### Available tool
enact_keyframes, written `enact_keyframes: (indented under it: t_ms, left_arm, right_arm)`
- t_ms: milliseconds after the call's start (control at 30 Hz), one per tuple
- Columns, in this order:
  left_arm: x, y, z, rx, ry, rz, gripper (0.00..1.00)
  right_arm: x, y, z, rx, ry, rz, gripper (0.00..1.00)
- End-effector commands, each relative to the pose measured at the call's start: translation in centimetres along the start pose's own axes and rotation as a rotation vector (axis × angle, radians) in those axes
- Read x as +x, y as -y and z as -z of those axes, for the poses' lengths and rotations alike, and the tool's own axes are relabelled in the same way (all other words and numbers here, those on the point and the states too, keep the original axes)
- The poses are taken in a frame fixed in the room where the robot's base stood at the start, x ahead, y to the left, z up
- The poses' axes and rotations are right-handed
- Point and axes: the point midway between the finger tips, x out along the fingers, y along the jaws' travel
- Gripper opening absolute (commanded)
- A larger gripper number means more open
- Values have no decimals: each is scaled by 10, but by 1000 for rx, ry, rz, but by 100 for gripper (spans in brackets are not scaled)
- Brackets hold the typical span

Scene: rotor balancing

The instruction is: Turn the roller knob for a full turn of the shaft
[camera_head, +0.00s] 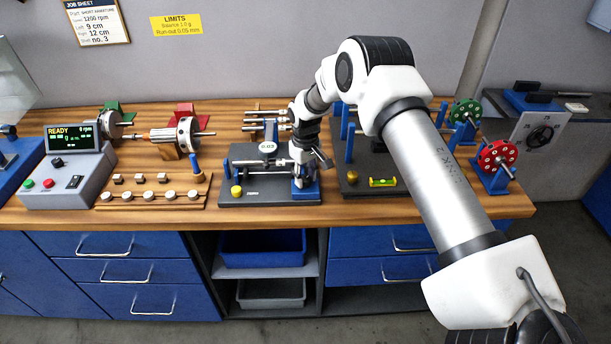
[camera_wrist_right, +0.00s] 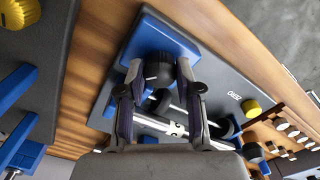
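The roller knob (camera_wrist_right: 159,70) is a dark, round knob beside a blue block (camera_wrist_right: 165,40) in the right wrist view. The same blue block (camera_head: 306,191) is at the right end of the dark run-out stand (camera_head: 240,196) in the head view. My right gripper (camera_head: 321,159) is over that end of the stand. In the wrist view its two fingers point at the knob, one on each side, with a gap that looks wider than the knob; contact is not clear. A shaft (camera_wrist_right: 172,128) partly shows between the fingers. My left gripper is not in view.
A round gauge (camera_head: 267,146) reading 0.03 stands over the stand. To the right is a dark plate with blue posts and a green level (camera_head: 383,182). To the left are a wooden weight tray (camera_head: 150,192) and a console (camera_head: 68,178) reading READY.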

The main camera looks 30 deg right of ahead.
Motion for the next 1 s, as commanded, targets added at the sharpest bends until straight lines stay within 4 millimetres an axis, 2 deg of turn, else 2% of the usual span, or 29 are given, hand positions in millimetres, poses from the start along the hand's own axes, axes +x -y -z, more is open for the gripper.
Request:
enact_keyframes:
  t_ms: [267,467,1000]
  left_arm:
    - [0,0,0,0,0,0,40]
    - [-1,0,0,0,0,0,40]
    - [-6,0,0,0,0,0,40]
  right_arm:
    - [1,0,-1,24,2,0,0]
    - [1,0,-1,105,3,0,0]
    - [1,0,-1,534,5,0,0]
